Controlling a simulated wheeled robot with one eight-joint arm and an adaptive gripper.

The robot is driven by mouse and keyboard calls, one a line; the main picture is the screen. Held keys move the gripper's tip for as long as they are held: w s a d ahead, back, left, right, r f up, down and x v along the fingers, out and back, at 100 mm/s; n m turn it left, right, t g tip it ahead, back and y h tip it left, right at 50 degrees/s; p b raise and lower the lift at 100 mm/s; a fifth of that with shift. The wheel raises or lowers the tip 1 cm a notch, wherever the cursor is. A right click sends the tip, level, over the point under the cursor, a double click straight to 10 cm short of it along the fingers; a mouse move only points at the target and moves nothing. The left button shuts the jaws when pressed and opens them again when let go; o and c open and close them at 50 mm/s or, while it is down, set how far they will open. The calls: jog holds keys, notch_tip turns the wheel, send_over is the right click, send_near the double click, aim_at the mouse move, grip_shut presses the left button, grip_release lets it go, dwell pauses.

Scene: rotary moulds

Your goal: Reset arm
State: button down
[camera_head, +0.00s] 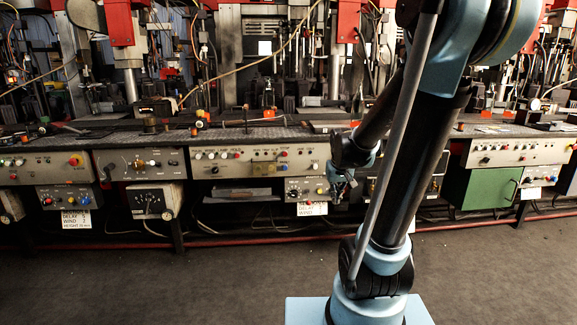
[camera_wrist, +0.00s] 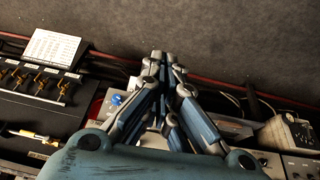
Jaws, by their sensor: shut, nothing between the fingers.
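My arm stands on its light blue base at the right of the head view. My gripper (camera_head: 342,186) hangs in front of the machine bench, close to its control panels. In the wrist view my gripper (camera_wrist: 162,58) has its fingers drawn together at the tips, with nothing between them. The gripper appears apart from the panels, though the exact gap cannot be told. My own arm links hide part of the bench behind them.
A long bench (camera_head: 245,133) with control panels (camera_head: 255,155) runs across the view. A green cabinet (camera_head: 482,189) is at the right. A red pipe (camera_head: 240,240) runs low along the bench. The grey floor (camera_head: 150,285) in front is clear. The wrist view shows a white label sheet (camera_wrist: 55,47).

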jog(key=s+d+f+g, duration=0.1)
jog(key=s, duration=1)
jog(key=s+d+f+m+g, duration=0.1)
jog(key=s, duration=0.9)
jog(key=shift+s+f, duration=0.35)
jog(key=shift+w+f, duration=0.2)
jog(key=shift+w, duration=0.3)
